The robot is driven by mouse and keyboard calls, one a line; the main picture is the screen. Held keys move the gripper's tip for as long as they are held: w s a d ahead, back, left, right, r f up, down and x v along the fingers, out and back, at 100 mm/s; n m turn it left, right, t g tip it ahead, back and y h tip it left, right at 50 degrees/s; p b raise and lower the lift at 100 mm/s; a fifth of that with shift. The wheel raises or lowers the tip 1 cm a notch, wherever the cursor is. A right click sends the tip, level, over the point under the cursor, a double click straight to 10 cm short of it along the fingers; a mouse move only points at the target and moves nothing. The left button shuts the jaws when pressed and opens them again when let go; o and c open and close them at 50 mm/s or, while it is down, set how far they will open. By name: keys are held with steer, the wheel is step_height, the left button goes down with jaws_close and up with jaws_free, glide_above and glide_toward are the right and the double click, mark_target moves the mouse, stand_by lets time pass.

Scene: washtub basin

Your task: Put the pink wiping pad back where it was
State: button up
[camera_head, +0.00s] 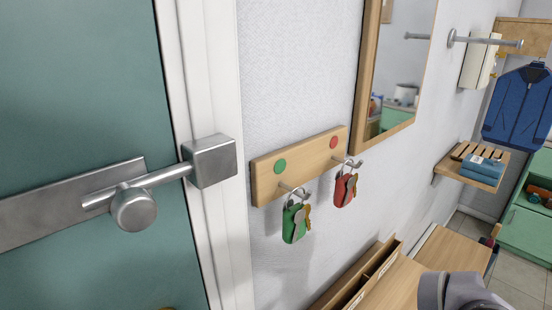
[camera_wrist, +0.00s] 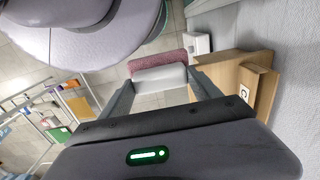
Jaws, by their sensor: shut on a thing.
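In the wrist view, the pink wiping pad (camera_wrist: 157,61) has a pink face and a whitish back or grip part. The whitish part sits between the two fingers of my gripper (camera_wrist: 160,80). My gripper is shut on it and holds it over a tiled floor. The pad does not show in the head view. Only a grey part of my arm shows there, at the lower right edge.
A wooden key rack (camera_head: 300,165) with green keys (camera_head: 295,220) and red keys (camera_head: 345,187) hangs beside a teal door (camera_head: 75,85). A wooden bench top (camera_head: 450,255) stands below. A wall shelf (camera_head: 480,176) holds blue folded cloth. In the wrist view, a wooden box (camera_wrist: 232,75) is close right of the pad.

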steer(key=w+d+p, duration=0.1)
steer(key=w+p, duration=0.2)
steer(key=w, duration=0.2)
steer(key=w+d+f+p, duration=0.1)
steer(key=w+p, duration=0.2)
steer(key=w, duration=0.2)
steer(key=w+d+p, duration=0.1)
steer(key=w+p, duration=0.2)
steer(key=w, duration=0.2)
steer(key=shift+w+d+f+p, duration=0.15)
steer(key=shift+f+p, duration=0.1)
steer(key=shift+p, duration=0.15)
steer(key=f, duration=0.1)
steer(key=f+b, duration=0.1)
steer(key=f, duration=0.1)
steer(key=shift+w+f+b, duration=0.35)
steer(key=shift+f, duration=0.05)
steer(key=shift+d, duration=0.1)
steer(key=shift+c, duration=0.7)
steer(key=o, duration=1.3)
